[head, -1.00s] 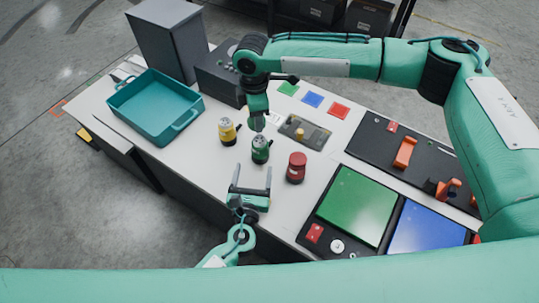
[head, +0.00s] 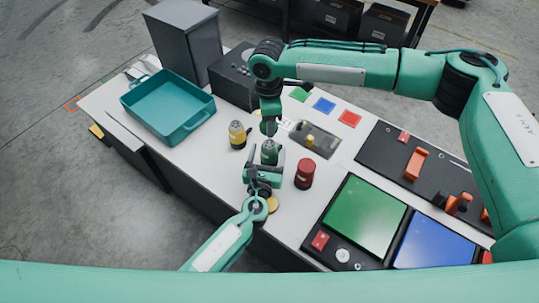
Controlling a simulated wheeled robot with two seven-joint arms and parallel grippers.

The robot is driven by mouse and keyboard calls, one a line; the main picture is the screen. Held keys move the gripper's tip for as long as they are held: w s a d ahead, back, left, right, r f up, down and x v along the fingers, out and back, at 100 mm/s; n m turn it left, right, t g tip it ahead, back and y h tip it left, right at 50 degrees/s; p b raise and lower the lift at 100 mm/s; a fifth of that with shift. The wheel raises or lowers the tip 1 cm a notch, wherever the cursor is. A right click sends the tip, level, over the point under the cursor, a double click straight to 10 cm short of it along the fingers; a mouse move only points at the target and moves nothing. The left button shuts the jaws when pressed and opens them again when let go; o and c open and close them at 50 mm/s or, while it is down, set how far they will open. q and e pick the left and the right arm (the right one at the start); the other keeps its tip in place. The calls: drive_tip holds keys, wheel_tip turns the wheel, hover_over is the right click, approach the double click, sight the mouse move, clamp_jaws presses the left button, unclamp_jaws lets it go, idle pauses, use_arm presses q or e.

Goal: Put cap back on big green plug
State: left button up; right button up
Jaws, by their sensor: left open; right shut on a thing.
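The big green plug (head: 269,155) stands upright on the light table, between the yellow and red ones. My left gripper (head: 264,168) is low at the table, open, with its fingers reaching around the green plug's near side; whether they touch it is unclear. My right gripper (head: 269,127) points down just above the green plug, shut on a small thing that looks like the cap. The cap is mostly hidden by the fingers, and I cannot tell whether it touches the plug.
A yellow plug (head: 237,136) stands to the left and a red one (head: 305,174) to the right, both close by. A teal tray (head: 167,105) is at left, a dark plate with a peg (head: 322,143) behind. Green and blue panels (head: 361,213) fill the right front.

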use_arm(q)
drive_tip(key=shift+w+d, duration=0.2)
drive_tip(key=shift+w, duration=0.65)
drive_tip(key=shift+w+d, duration=0.15)
drive_tip(key=shift+w, duration=0.65)
drive_tip(key=c, duration=1.5)
drive_tip(key=shift+o, duration=0.2)
use_arm(e)
hover_over(269, 144)
drive_tip(key=shift+f, duration=2.45)
drive_tip(key=shift+f, duration=0.1)
drive_tip(key=shift+f, duration=0.8)
drive_tip(key=shift+f, duration=0.55)
use_arm(q)
clamp_jaws()
